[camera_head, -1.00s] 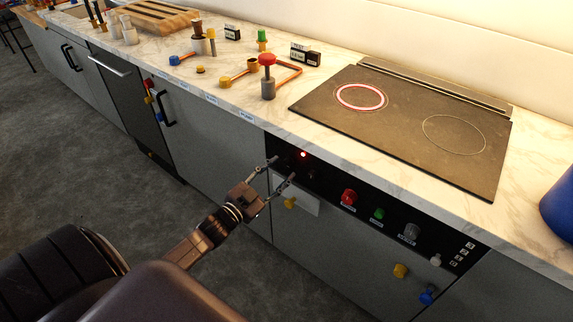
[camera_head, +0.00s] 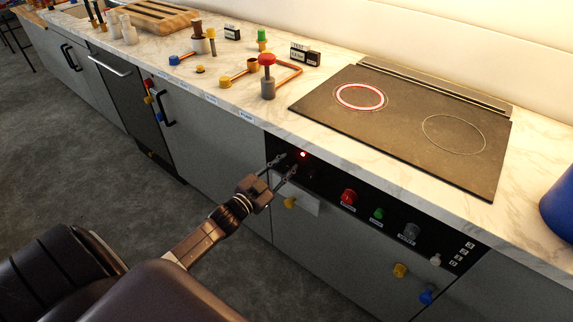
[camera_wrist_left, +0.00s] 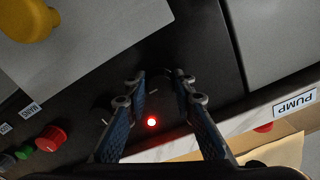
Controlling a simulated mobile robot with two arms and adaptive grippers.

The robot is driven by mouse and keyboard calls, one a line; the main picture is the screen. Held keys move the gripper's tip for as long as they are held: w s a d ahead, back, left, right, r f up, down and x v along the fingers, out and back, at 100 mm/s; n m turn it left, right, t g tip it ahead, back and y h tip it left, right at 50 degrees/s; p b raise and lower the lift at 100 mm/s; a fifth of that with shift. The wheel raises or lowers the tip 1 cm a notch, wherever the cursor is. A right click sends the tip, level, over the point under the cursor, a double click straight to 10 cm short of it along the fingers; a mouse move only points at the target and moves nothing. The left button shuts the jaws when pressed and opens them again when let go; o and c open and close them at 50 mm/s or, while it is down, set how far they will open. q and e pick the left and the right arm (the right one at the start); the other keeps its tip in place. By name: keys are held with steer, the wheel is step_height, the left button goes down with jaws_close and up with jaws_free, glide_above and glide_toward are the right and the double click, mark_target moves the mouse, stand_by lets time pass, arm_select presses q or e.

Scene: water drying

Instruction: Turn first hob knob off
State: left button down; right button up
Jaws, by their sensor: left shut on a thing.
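My left gripper (camera_head: 285,166) is at the left end of the black hob control panel (camera_head: 331,186), its fingers closed in on the first hob knob. It also shows in the left wrist view (camera_wrist_left: 158,79), where the dark knob hardly stands out from the panel between the fingertips. Its angle cannot be read. A red light (camera_head: 303,154) glows on the panel beside the fingers, also in the left wrist view (camera_wrist_left: 151,122). The left ring (camera_head: 361,97) of the hob (camera_head: 402,125) is lit red; the right ring (camera_head: 454,134) is dark. My right gripper is out of view.
Further right on the panel are a red knob (camera_head: 348,196), a green knob (camera_head: 378,214) and a grey knob (camera_head: 411,231). A yellow handle (camera_head: 290,202) sticks out just below my gripper. Copper pipework with a red valve (camera_head: 267,60) stands on the counter.

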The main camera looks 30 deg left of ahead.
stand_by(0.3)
arm_select(q)
steer(key=n+p, duration=0.1)
steer(key=n, duration=0.3)
steer(key=shift+p, duration=0.3)
steer(key=n, duration=0.4)
steer(key=shift+n+p, duration=0.3)
steer(key=n, duration=0.4)
steer(key=shift+d, duration=0.1)
steer(key=n+b, duration=0.1)
steer(key=n, duration=0.4)
steer(key=shift+n, duration=0.3)
steer(key=c, duration=1.6)
jaws_free()
